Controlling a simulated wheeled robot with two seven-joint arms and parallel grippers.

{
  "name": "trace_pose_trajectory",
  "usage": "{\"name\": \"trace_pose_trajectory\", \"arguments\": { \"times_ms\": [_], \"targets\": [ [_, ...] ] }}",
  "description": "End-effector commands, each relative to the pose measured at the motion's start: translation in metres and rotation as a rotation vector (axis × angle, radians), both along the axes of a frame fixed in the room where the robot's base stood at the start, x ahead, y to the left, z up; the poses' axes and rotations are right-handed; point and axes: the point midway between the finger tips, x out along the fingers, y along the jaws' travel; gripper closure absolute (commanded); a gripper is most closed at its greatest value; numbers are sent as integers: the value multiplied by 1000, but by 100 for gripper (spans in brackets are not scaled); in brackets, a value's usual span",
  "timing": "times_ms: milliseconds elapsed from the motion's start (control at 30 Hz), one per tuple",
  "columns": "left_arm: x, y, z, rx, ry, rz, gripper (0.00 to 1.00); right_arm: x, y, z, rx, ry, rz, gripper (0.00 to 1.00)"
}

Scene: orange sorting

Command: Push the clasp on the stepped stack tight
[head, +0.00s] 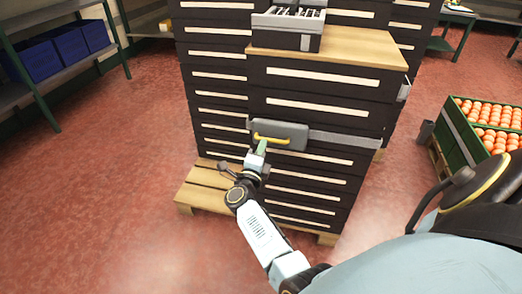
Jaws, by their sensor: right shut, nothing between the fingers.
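The stepped stack (320,101) is made of black drawers with pale strips and stands on a wooden pallet (200,190). A grey strap (345,139) runs around its lower front part. The clasp (290,134) is a grey block on this strap with a yellow handle (270,139) on its left part. My right gripper (262,147) is at the front of the stack, just below the yellow handle. Its fingers are shut with nothing held. I cannot tell whether it touches the handle. My left gripper is not in view.
An open case (288,27) sits on the stack's wooden top (350,47). Green crates of oranges (487,114) stand at the right. A shelf with blue bins (68,43) is at the upper left. The red floor at the left is clear.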

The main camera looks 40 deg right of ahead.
Motion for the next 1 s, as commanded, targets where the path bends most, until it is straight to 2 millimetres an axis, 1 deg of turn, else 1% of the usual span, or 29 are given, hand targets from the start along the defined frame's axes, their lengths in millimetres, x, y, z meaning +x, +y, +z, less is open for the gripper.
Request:
{"name": "trace_pose_trajectory", "arguments": {
  "times_ms": [33, 433, 567, 667, 767, 900, 1000],
  "targets": [
    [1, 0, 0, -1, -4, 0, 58, 3, -1, 3, -1, -4, 4, 100],
    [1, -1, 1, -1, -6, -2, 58, 4, -2, 6, -4, -8, 6, 100],
    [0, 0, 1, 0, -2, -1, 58, 2, 4, 4, -3, -7, 7, 100],
    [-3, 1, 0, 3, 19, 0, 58, -4, 15, 1, -1, -5, 6, 100],
    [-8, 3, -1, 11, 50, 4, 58, -13, 34, -5, 1, -2, 7, 100],
    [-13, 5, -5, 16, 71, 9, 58, -7, 67, -9, 2, -3, 9, 100],
    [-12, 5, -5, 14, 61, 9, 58, -4, 89, -13, 1, -2, 7, 100]
  ]
}}
